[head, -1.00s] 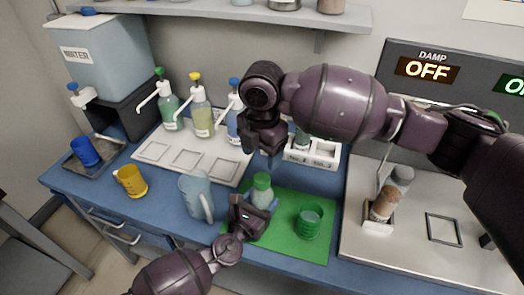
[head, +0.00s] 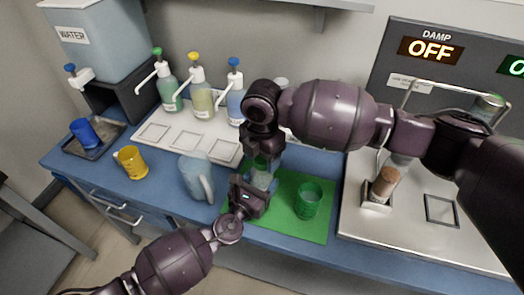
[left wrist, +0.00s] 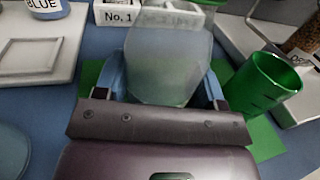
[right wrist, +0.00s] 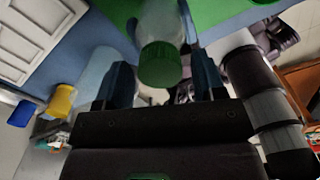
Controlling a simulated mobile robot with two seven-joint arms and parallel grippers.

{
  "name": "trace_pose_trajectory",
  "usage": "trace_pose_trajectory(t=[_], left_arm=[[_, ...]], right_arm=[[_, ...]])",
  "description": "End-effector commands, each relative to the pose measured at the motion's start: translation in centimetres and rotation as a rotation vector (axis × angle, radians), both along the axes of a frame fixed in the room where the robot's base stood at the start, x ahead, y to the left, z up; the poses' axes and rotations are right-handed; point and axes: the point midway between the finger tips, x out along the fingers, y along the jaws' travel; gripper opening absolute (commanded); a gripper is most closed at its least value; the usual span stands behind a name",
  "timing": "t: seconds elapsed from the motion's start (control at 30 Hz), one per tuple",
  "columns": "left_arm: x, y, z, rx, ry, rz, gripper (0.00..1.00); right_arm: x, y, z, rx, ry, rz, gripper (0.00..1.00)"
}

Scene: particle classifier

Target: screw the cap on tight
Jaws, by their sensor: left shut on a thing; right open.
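A clear jar (head: 262,179) stands on the green mat (head: 322,225) at its left part. Its green cap (right wrist: 160,63) sits on top and shows between the fingers of my right gripper (right wrist: 165,85). That gripper is open, with one finger on each side of the cap, apart from it. In the head view my right gripper (head: 262,155) is above the jar and mostly hides the cap. My left gripper (head: 256,190) is shut on the jar's body, which the left wrist view shows between its fingers (left wrist: 168,95). Whether the cap is seated tight cannot be told.
A green cup (head: 308,200) stands on the mat, right of the jar. A clear pitcher (head: 196,177) stands close on the left. Pump bottles (head: 202,95) stand on a white tray behind. A brown-topped vial (head: 385,183) stands on the right bench.

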Motion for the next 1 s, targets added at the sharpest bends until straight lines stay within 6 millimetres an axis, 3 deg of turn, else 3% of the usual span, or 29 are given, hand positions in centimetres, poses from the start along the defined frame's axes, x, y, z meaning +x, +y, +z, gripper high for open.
trace_pose_trajectory(t=[0.2,0.53,0.77,1.0], left_arm=[[-0.03,0.02,-0.09,0.002,0.001,0.000,0.00],[-0.03,0.02,-0.09,0.001,0.002,0.000,0.00],[-0.03,0.02,-0.08,0.001,0.002,0.000,0.00],[-0.02,0.02,-0.08,0.001,0.002,0.000,0.00]], right_arm=[[0.00,0.00,0.00,0.000,0.000,0.000,0.60],[0.02,-0.01,0.02,0.000,0.000,0.000,0.12],[-0.01,0.01,-0.01,0.001,0.001,-0.080,0.12],[-0.01,-0.02,-0.06,0.002,0.002,-0.431,0.12]])
